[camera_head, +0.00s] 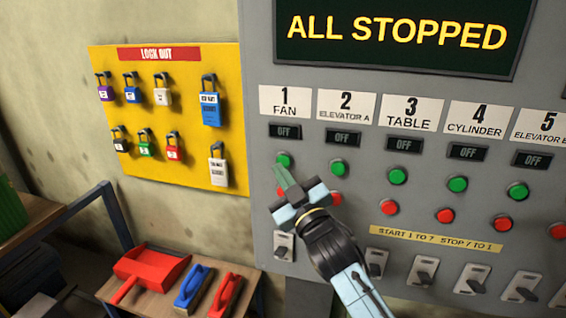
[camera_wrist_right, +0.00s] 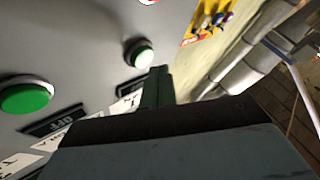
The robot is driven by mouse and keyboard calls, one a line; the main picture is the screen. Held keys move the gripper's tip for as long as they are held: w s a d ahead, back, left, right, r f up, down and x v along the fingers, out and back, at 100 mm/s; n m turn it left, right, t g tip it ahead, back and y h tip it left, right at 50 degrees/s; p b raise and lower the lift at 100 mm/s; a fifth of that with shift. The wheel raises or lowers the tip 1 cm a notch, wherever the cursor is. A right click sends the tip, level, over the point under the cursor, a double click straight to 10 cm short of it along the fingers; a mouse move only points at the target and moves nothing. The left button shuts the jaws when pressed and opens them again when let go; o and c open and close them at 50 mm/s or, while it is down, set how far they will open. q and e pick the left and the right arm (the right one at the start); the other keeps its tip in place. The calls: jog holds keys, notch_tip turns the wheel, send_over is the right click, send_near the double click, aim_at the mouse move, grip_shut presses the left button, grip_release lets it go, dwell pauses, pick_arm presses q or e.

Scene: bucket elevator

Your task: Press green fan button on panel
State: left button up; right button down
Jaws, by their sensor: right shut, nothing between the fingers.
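The control panel (camera_head: 350,75) fills the right of the head view, with its display reading ALL STOPPED. The green fan button (camera_head: 284,160) sits under the label 1 FAN and a small sign reading OFF. My right gripper (camera_head: 281,177) is shut and empty, its fingertips just below that button in the picture. I cannot tell whether they touch the panel. In the right wrist view the shut fingers (camera_wrist_right: 157,87) point toward a green button (camera_wrist_right: 139,53), with a gap showing. The red fan button is partly hidden behind my gripper. My left gripper is not in view.
Other green buttons (camera_head: 338,168) and red buttons (camera_head: 390,208) stand close by on the right. Switches (camera_head: 284,246) line the panel below. A yellow lockout board (camera_head: 190,175) with padlocks hangs at left. A small table (camera_head: 150,297) holds a red dustpan (camera_head: 150,268) and brushes.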

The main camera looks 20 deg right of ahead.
jog(key=shift+w, duration=0.1)
dwell(0.4)
jog(key=shift+w+d, duration=0.25)
jog(key=shift+w+d, duration=0.3)
jog(key=shift+w, duration=0.1)
dwell(1.0)
jog(key=shift+s+a+p, duration=0.4)
jog(key=shift+s+a, duration=0.1)
jog(key=shift+s, duration=0.25)
jog(key=s+a, duration=0.1)
jog(key=s, duration=0.1)
jog(key=s+a+p, duration=0.1)
jog(key=s, duration=0.1)
jog(key=shift+a, duration=0.4)
